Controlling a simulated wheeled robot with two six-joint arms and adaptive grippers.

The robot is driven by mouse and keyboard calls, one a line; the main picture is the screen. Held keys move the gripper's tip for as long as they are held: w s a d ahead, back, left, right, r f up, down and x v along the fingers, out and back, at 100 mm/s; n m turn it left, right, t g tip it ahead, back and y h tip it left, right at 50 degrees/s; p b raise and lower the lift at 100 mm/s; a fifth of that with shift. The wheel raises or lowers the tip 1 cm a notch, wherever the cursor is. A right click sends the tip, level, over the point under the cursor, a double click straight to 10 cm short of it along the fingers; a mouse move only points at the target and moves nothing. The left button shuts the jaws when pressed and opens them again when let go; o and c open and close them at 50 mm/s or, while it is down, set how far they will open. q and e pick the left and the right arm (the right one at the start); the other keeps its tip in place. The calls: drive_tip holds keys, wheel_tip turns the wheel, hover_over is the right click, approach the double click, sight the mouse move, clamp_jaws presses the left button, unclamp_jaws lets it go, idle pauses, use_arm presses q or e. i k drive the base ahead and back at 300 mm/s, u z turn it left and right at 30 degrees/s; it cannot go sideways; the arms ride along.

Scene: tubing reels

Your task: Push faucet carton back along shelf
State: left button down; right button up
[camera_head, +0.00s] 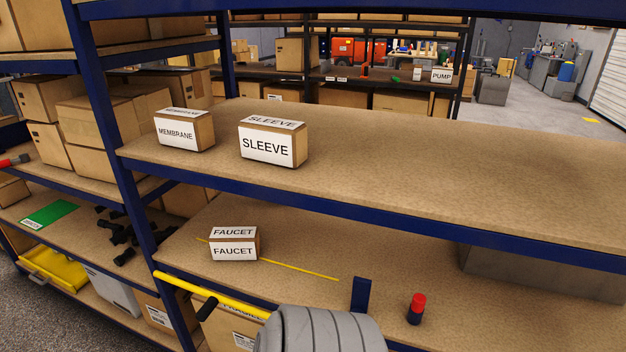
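The faucet carton (234,244) is a small brown box with white FAUCET labels on its top and front. It sits upright on the lower shelf (330,245), towards the left. A thin yellow line (300,268) on the shelf shows on both sides of the carton and runs towards the lower right. Neither of my grippers shows in the head view.
The sleeve carton (272,142) and membrane carton (184,131) stand on the shelf above. A red-and-black object (416,309) and a blue upright piece (361,294) stand right of the carton. A yellow bar (210,294) and a grey ribbed object (318,332) are in front.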

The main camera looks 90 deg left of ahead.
sight(236, 243)
drive_tip(key=i, duration=0.4)
drive_tip(key=u, duration=0.9)
